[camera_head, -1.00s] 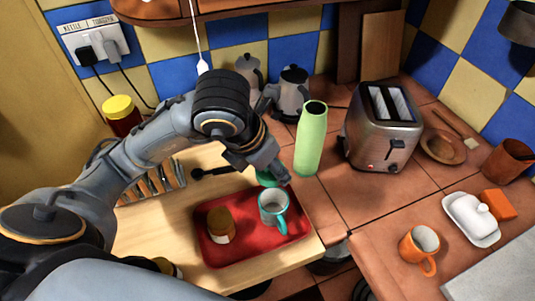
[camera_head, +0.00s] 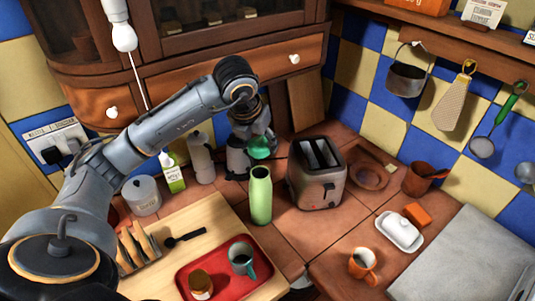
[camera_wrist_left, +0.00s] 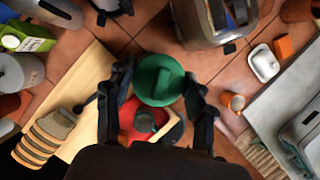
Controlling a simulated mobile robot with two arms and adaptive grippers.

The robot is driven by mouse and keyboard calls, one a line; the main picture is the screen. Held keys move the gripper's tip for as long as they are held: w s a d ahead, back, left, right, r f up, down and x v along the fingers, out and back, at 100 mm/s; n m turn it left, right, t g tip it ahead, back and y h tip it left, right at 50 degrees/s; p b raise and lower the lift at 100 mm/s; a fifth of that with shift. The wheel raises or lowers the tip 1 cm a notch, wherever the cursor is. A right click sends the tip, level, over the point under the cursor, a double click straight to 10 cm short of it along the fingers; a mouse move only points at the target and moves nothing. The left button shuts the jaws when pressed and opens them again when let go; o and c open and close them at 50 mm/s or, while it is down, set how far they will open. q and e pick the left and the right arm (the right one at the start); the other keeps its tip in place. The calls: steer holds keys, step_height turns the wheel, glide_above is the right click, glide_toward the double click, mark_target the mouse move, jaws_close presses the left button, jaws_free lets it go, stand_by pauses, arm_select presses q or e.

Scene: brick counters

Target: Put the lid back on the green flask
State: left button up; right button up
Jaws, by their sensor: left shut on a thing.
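The green flask (camera_head: 260,197) stands upright and open on the tiled counter, left of the toaster. My left gripper (camera_head: 255,138) is shut on the darker green lid (camera_head: 259,150). It holds the lid in the air over the flask, with a small gap between them in the head view. In the left wrist view the round lid (camera_wrist_left: 157,88) sits between the two fingers, its top bar facing me. The flask cannot be made out there, and the lid may hide it. My right gripper is out of view.
The toaster (camera_head: 318,180) stands close right of the flask. A moka pot (camera_head: 237,160) and a milk carton (camera_head: 172,174) stand behind and left. The red tray (camera_head: 220,282) with a teal mug (camera_head: 241,258) and jar (camera_head: 201,283) lies in front.

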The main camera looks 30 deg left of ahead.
arm_select(q)
steer(key=shift+a+f, duration=0.1)
steer(key=shift+f, duration=0.45)
steer(key=shift+w+f+b, duration=0.1)
steer(key=shift+f+b, duration=0.25)
steer(key=shift+b, duration=0.1)
steer(key=shift+f+b, duration=0.45)
steer(key=shift+f, duration=0.3)
step_height(320, 180, down, 3)
steer(key=b, duration=0.2)
steer(key=shift+f+b, duration=0.15)
steer(key=shift+b, duration=0.2)
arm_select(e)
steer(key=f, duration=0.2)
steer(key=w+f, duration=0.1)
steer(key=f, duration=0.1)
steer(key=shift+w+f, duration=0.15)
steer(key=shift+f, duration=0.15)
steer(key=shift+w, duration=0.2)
arm_select(q)
steer(key=shift+b, duration=0.4)
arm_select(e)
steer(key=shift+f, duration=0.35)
arm_select(q)
steer(key=shift+f+b, duration=0.15)
steer(key=shift+b, duration=0.4)
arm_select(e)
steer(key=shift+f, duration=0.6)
